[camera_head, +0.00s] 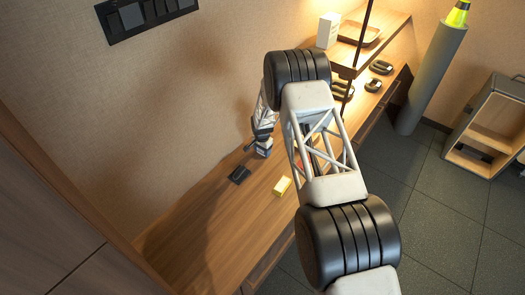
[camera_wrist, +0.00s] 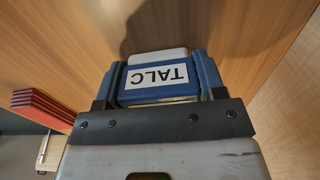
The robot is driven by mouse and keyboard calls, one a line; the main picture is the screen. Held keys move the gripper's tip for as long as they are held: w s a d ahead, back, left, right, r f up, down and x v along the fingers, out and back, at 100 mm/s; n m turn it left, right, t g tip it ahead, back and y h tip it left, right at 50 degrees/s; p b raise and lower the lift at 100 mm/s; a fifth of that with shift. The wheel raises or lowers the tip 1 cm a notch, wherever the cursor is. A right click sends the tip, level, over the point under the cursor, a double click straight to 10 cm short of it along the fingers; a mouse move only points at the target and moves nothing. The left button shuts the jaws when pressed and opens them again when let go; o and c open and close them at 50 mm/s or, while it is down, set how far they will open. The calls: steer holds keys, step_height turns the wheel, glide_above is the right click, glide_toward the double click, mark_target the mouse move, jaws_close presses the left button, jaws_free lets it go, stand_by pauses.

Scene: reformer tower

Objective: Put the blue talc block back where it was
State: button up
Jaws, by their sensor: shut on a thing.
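The blue talc block (camera_wrist: 134,96) shows in the wrist view with a white label reading TALC. My gripper (camera_wrist: 159,66) is shut on it, with one finger at each side. In the head view my gripper (camera_head: 263,148) points down over the wooden counter, near the wall. The block is small and partly hidden there between the fingers. I cannot tell whether the block touches the counter.
On the counter (camera_head: 195,230), a dark block (camera_head: 239,174) and a yellow block (camera_head: 282,186) lie near my gripper. A red ribbed object (camera_wrist: 42,108) is left in the wrist view. A shelf (camera_head: 385,30) stands farther back. The counter's near-left part is clear.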

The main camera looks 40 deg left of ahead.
steer(key=shift+f, duration=0.15)
steer(key=o, duration=0.9)
steer(key=shift+s+r, duration=0.15)
steer(key=shift+r, duration=6)
